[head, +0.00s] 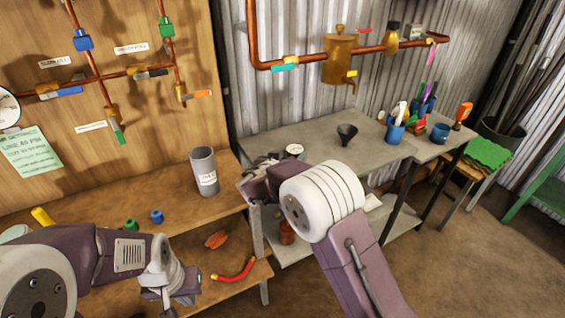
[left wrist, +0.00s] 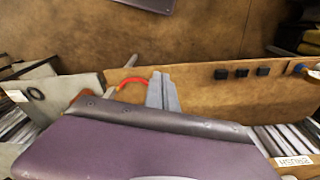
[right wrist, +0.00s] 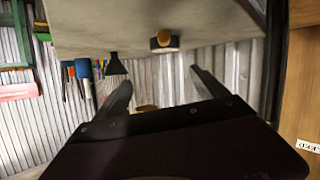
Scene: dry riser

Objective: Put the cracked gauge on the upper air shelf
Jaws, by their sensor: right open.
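A small round gauge with a pale face (head: 294,150) lies on the grey bench, just beyond my right gripper. In the right wrist view a round dark-rimmed thing with a brass part (right wrist: 164,41), likely this gauge, is on the bench ahead of the fingers. Cracks are too small to make out. My right gripper (head: 258,172) is open and empty, with its fingers apart in the right wrist view (right wrist: 162,90). My left gripper (head: 168,290) is low by the wooden shelves; its fingers (left wrist: 163,92) look together, with nothing between them. I cannot tell which shelf is the upper air shelf.
A grey cylinder (head: 204,171) stands on the upper wooden shelf (head: 170,218); a red curved hose (head: 235,270) lies on the lower one. The grey bench (head: 375,155) carries a black funnel (head: 346,133) and blue cups (head: 395,132). Copper pipes run on the walls.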

